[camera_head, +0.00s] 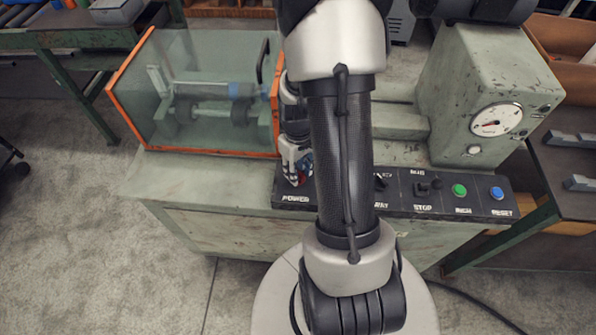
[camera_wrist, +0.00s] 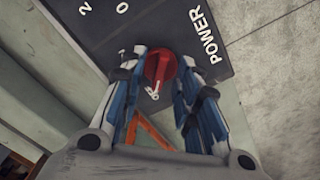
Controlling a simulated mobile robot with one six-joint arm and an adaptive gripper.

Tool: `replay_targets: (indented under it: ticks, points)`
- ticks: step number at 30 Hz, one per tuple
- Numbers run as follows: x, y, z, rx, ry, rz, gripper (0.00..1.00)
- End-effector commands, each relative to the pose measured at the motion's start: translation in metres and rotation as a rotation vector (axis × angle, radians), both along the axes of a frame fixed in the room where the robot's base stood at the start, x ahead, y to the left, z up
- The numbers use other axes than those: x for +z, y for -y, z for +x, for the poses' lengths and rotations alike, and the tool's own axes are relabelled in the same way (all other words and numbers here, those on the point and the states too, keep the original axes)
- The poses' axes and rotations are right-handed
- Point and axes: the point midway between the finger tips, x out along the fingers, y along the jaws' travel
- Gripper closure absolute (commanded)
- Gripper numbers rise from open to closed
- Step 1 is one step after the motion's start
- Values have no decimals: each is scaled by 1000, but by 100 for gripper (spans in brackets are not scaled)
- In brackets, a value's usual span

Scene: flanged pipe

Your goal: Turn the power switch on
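The red power switch (camera_wrist: 161,66) is a round knob on a dark panel, with the white word POWER and the marks 0 and 2 beside it in the wrist view. In the head view only a bit of its red (camera_head: 303,179) shows past my gripper. My gripper (camera_wrist: 162,62) points at the switch, one finger on each side of the knob. The fingers are apart, wider than the knob's raised grip. I cannot tell whether either finger touches it. In the head view my gripper (camera_head: 296,178) is over the panel's left end, partly hidden behind my arm.
The control panel (camera_head: 402,205) also carries a STOP control, a green button (camera_head: 459,190) and a blue RESET button (camera_head: 497,193). A clear guard box with an orange frame (camera_head: 272,124) stands close behind my gripper. A dial gauge (camera_head: 495,120) sits at the right.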

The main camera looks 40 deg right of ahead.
Motion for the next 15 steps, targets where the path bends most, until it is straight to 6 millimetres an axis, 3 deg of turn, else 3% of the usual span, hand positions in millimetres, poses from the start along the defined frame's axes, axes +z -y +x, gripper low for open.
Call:
replay_targets:
  ticks: [8,15]
  points:
    - [-2,0,0,0,0,0,70]
    - [-2,0,0,0,0,0,85]
